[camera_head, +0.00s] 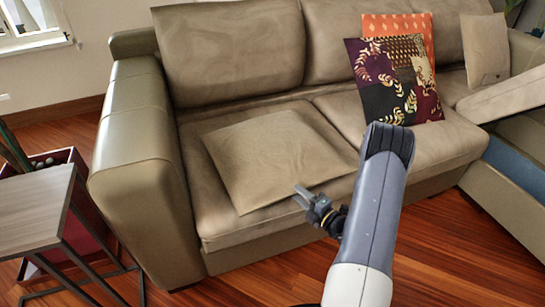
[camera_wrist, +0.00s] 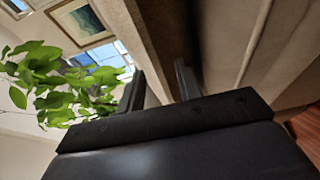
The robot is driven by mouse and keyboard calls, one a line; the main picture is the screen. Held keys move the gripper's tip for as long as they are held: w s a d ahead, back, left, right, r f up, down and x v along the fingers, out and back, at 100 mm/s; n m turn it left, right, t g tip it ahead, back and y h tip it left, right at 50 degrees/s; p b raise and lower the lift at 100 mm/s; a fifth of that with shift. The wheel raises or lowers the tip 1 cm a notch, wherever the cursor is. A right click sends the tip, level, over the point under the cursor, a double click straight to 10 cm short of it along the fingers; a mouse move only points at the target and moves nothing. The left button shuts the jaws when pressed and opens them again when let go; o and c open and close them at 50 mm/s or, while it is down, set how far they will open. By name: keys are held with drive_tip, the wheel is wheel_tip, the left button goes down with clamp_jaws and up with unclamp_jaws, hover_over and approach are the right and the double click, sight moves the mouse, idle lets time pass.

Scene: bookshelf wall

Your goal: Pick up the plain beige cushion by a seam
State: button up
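The plain beige cushion (camera_head: 262,160) lies flat on the left seat of the sofa, with its near edge along the front of the seat. My gripper (camera_head: 299,195) is at the cushion's near edge, right of its near corner. In the wrist view my gripper (camera_wrist: 158,76) has its two dark fingers apart. A beige surface shows beyond and between them; I cannot tell whether it is the cushion's edge or the sofa. Contact with the seam cannot be made out. My arm hides part of the seat to the right.
A patterned cushion (camera_head: 396,80) and an orange cushion (camera_head: 395,25) lean on the sofa's (camera_head: 135,130) backrest. Another beige cushion (camera_head: 486,50) stands at the right. A side table (camera_head: 35,205) is at the left. A leafy plant (camera_wrist: 60,85) shows in the wrist view.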

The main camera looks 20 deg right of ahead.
drive_tip(key=shift+x, duration=1.05)
clamp_jaws()
